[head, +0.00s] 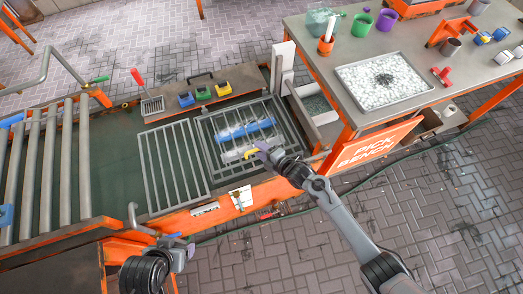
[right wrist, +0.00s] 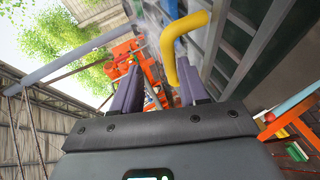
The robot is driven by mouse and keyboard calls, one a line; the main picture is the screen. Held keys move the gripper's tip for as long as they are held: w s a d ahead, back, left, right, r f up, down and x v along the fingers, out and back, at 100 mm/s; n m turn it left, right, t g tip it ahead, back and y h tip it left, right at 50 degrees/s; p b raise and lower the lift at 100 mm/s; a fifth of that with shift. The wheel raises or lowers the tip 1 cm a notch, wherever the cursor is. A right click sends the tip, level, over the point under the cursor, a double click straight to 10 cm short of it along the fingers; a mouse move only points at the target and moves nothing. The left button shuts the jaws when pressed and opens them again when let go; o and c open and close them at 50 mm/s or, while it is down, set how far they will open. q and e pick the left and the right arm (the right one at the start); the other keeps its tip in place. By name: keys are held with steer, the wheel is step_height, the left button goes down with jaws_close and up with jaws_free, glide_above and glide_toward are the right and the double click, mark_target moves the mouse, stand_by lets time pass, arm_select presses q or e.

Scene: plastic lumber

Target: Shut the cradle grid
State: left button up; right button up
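The cradle grid (head: 262,113) is a grey barred frame at the right end of the green bench. A blue bar (head: 262,126) and pale, clear-looking pieces show between its bars. Whether the grid lies fully down is hard to tell. A yellow handle (head: 251,153) shows at its near edge. My right gripper (head: 262,149) is at this handle. In the right wrist view its two fingers stand apart, and the yellow handle (right wrist: 182,50) rises in front of the right-hand finger. My left gripper (head: 184,247) is low, in front of the bench; its fingers are too small to judge.
A second barred panel (head: 173,160) lies left of the grid. Rollers (head: 35,165) fill the far left. Small yellow, green and blue bins (head: 203,93) stand behind. An orange-framed pick bench with a white-filled tray (head: 384,80) stands right.

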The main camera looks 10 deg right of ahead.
steer(key=shift+r, duration=0.15)
steer(key=p+v, duration=0.2)
steer(key=v, duration=0.8)
steer(key=shift+s+d, duration=0.2)
steer(key=shift+s, duration=0.15)
